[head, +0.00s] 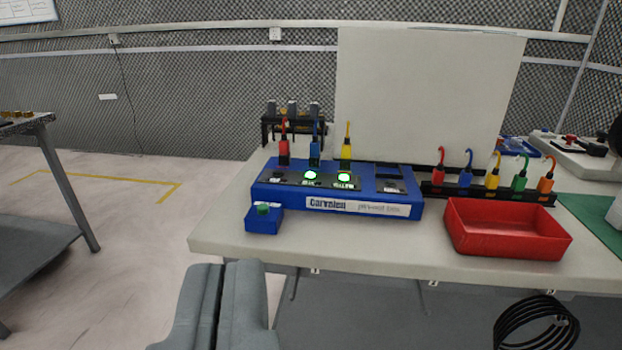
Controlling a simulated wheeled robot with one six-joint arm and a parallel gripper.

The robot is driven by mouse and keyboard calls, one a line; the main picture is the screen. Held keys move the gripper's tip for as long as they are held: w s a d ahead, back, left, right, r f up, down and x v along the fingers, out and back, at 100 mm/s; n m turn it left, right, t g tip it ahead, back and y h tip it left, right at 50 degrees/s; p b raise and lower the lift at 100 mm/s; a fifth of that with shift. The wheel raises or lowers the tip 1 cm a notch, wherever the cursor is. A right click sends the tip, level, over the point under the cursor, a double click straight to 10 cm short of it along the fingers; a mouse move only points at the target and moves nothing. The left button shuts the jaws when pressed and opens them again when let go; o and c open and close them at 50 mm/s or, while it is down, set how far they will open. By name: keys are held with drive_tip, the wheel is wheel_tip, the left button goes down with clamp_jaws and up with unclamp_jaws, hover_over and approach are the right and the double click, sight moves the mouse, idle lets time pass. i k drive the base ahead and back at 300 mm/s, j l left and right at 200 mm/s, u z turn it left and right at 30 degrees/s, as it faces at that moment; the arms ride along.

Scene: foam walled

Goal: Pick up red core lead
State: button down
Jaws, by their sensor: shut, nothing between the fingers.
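One red lead (284,151) stands upright at the left of the blue device (400,206), with a blue lead (315,153) and a yellow lead (346,151) beside it. Another red lead (438,174) stands at the left end of a black rack (467,191). I cannot tell which is the red core lead. My gripper (223,268) is shut and empty at the bottom, in front of the table's near edge, apart from all the leads.
The rack also holds blue, yellow, green and orange leads. A red tray (508,252) stands before it. A small blue box (263,219) with a green button is at the front left. A white panel (420,100) rises behind. A black cable coil (536,327) hangs below.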

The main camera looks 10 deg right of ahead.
sight(284, 144)
drive_tip(key=i+l, duration=0.15)
drive_tip(key=i, duration=0.3)
drive_tip(key=i+l, duration=0.1)
drive_tip(key=i, duration=0.35)
